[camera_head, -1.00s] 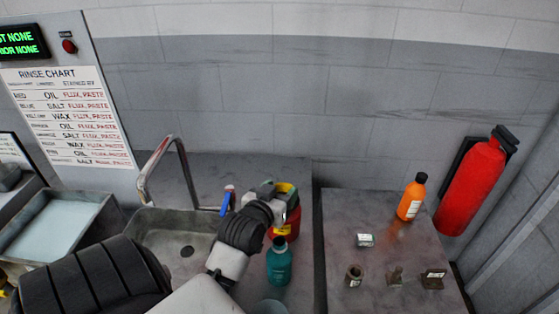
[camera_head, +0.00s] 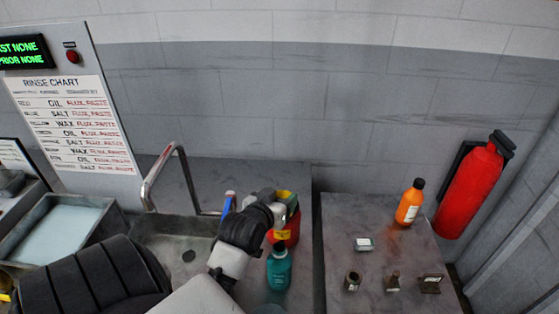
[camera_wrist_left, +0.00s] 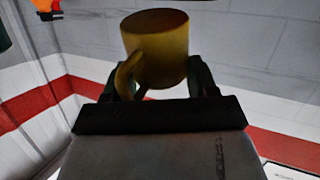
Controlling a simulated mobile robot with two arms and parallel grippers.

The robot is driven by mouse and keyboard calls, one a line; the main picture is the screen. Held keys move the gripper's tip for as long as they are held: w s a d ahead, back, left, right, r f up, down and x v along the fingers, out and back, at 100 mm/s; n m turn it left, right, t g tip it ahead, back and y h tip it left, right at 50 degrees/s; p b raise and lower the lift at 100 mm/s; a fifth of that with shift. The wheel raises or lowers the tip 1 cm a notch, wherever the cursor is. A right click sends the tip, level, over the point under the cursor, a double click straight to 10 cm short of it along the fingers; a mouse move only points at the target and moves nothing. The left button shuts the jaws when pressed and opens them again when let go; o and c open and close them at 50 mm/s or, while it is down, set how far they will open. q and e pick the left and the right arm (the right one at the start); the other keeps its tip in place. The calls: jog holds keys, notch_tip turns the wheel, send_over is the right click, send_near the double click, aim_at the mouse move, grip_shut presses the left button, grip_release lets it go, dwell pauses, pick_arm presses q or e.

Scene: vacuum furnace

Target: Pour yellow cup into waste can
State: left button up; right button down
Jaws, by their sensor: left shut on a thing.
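My left gripper (camera_head: 280,208) is shut on the yellow cup, above and against the view of a red can. In the left wrist view the yellow cup (camera_wrist_left: 156,45) sits between the fingers of the gripper (camera_wrist_left: 160,85), with its handle toward the lower left. In the head view only a small patch of yellow shows at the gripper, and the hand hides the rest. The red can (camera_head: 291,232), likely the waste can, has a yellow label and stands on the counter behind the teal bottle, partly hidden by the gripper. The cup's contents are not visible. My right gripper is out of view.
A teal bottle (camera_head: 278,268) stands just in front of the red can. A sink (camera_head: 170,240) with a curved tap (camera_head: 165,170) lies to the left. The right table (camera_head: 340,220) holds an orange bottle (camera_head: 410,202) and several small parts. A fire extinguisher (camera_head: 468,190) hangs at right.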

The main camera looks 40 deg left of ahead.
pick_arm(q)
jog(key=shift+w+a+r+n+g+h+p, duration=0.1)
jog(key=shift+r+n+g+h+p, duration=0.2)
jog(key=shift+g+p, duration=0.75)
jog(key=shift+w+a+r+n+g+h+p, duration=0.1)
jog(key=shift+r+g+h+p, duration=0.25)
jog(key=shift+p, duration=1.4)
jog(key=shift+w+a+r+n+g+h+p, duration=0.1)
jog(key=shift+w+r+n+g+h+p, duration=0.25)
jog(key=shift+p, duration=0.55)
jog(key=shift+s+a+r+m+g+h+p, duration=0.1)
jog(key=shift+g+h+p, duration=0.1)
jog(key=shift+g+p, duration=0.5)
jog(key=shift+w+a+r+n+g+h, duration=0.25)
jog(key=shift+g+h, duration=0.25)
jog(key=shift+g, duration=0.15)
jog(key=shift+w+a+r+n+g+h, duration=0.1)
jog(key=shift+w+a+n+g+h, duration=0.1)
jog(key=shift+g+h, duration=0.35)
jog(key=shift+w+a+r+n+g+h, duration=0.15)
jog(key=shift+w+g+h, duration=0.1)
jog(key=shift+g+h, duration=0.35)
jog(key=shift+w+a+n+g+h, duration=0.15)
jog(key=shift+w+g+h, duration=0.15)
jog(key=shift+g, duration=0.35)
